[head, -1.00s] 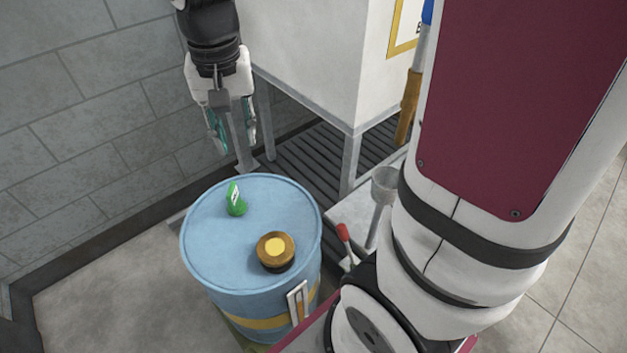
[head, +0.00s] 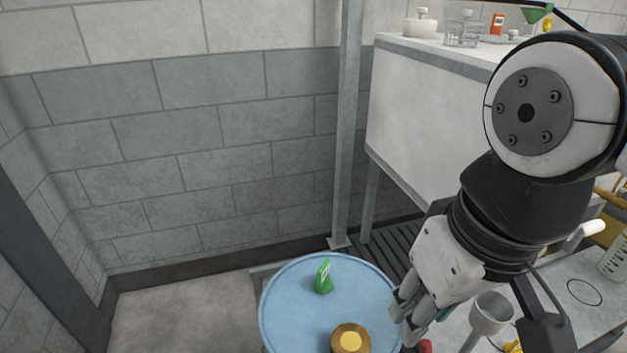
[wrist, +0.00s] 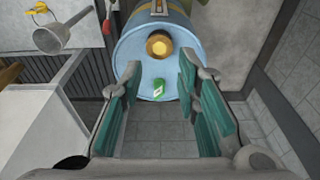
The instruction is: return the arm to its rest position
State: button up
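My gripper (head: 408,318) is at the right of the drum in the head view, with the arm folded in from the right. In the wrist view my gripper (wrist: 162,115) has its two teal-padded fingers wide apart with nothing between them. Beyond the fingers is the blue drum (head: 283,318), whose top also shows in the wrist view (wrist: 125,52). A small green item with a white label (head: 324,277) stands on the drum top. A round brown cap with a yellow centre (head: 350,341) is also on it.
A white cabinet on legs (head: 415,110) stands right of a grey post (head: 350,130), with bottles and glass jars on top. A grey funnel (head: 491,312) is at the lower right, close to my gripper. The floor left of the drum (head: 185,315) is clear.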

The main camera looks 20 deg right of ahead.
notch_tip(320, 180, up, 12)
jog(key=t+p, duration=0.2)
jog(key=p, duration=0.8)
jog(key=shift+d+f, duration=0.15)
jog(key=shift+w, duration=0.1)
